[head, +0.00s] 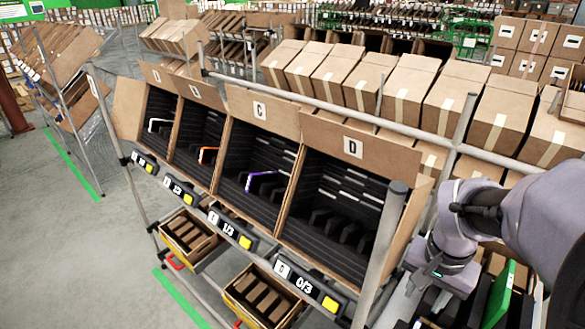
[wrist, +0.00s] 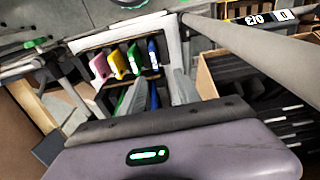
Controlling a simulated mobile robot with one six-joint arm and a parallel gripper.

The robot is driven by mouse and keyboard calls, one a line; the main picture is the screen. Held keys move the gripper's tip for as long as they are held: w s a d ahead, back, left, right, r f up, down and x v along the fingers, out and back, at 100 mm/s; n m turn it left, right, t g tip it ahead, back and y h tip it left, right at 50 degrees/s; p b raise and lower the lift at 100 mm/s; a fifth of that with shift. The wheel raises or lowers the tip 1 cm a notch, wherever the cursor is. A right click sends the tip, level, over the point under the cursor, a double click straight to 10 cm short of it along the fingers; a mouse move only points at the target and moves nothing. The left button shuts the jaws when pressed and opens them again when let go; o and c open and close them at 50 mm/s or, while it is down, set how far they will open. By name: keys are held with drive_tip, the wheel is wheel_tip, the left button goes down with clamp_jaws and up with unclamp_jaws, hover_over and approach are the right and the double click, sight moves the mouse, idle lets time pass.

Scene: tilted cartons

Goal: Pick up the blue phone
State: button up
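In the wrist view, a blue phone (wrist: 153,54) stands on edge in a row with green, yellow and pink phones in a pale-framed holder. A blue strip also shows lower down between my fingers; I cannot tell whether it is the same phone. My gripper (wrist: 157,92) is open, its two grey fingers apart with nothing clearly held. In the head view, my gripper is at the lower right, below the arm, and its fingertips are hard to make out. A green slab (head: 499,292) stands beside it there. I cannot make out the blue phone in the head view.
Tilted cartons marked by letters, including carton D (head: 353,147) and carton C (head: 260,108), stand left of my arm. A purple-edged item (head: 262,178) lies in C. A grey post (head: 385,250) and a long rail (head: 330,108) stand close to my arm.

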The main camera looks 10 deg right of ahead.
drive_tip(key=b, duration=0.3)
approach(418, 324)
drive_tip(key=s+a, duration=0.2)
drive_tip(key=f, duration=0.2)
drive_tip(key=w+f+b, duration=0.1)
drive_tip(key=f, duration=0.2)
drive_tip(key=shift+w+d, duration=0.1)
drive_tip(key=shift+d, duration=0.15)
drive_tip(key=shift+f+b, duration=0.35)
drive_tip(key=f+b, duration=0.1)
drive_tip(key=f, duration=0.1)
drive_tip(key=d+f+b, duration=0.1)
drive_tip(key=f, duration=0.2)
drive_tip(key=shift+w, duration=0.25)
drive_tip(key=shift+r, duration=0.1)
clamp_jaws()
